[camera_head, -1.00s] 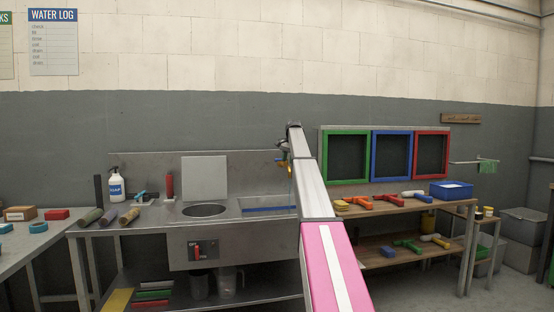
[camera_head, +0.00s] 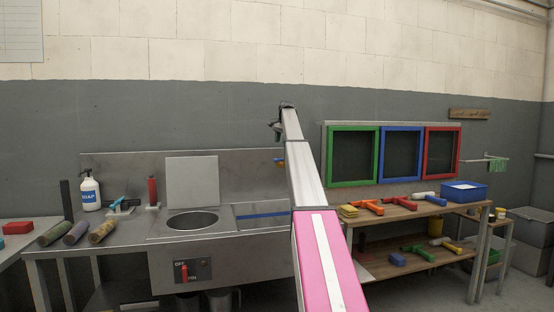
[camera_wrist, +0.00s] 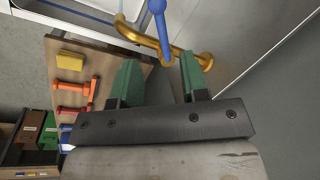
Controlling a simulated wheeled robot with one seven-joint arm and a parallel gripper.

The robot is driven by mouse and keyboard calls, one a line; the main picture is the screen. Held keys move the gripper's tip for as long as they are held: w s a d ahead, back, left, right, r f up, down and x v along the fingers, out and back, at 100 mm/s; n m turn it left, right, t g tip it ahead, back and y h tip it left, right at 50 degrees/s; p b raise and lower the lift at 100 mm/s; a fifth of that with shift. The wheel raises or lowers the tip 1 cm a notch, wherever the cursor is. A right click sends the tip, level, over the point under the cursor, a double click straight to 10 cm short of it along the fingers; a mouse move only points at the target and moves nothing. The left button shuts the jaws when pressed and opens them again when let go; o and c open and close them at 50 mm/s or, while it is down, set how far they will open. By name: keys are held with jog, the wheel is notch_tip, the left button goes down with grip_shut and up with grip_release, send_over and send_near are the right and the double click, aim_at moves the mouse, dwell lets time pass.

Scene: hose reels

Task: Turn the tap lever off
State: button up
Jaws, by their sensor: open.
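The tap is a brass pipe (camera_wrist: 133,34) with a blue lever (camera_wrist: 157,10) at the top of the wrist view. The lever hangs between the lines of my two fingers, just beyond their tips. My gripper (camera_wrist: 158,60) is open, with green finger pads on both sides and nothing held. I cannot tell whether a finger touches the tap. In the head view my gripper (camera_head: 277,130) is small, high in front of the grey wall. A small part of the tap (camera_head: 279,161) shows below it, left of my arm, which hides the rest.
A steel sink counter (camera_head: 125,235) stands at left with a round basin, soap bottle (camera_head: 90,192) and a red switch (camera_head: 184,272) on its front panel. A wooden shelf (camera_head: 400,212) with coloured pipe fittings and a blue bin (camera_head: 463,190) stands at right, below coloured frames.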

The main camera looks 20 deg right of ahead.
jog(key=f, duration=0.3)
jog(key=w+a+f, duration=0.1)
jog(key=f, duration=0.6)
jog(key=shift+w+a+f, duration=0.1)
jog(key=shift+w+a, duration=0.05)
jog(key=shift+w, duration=0.15)
grip_shut()
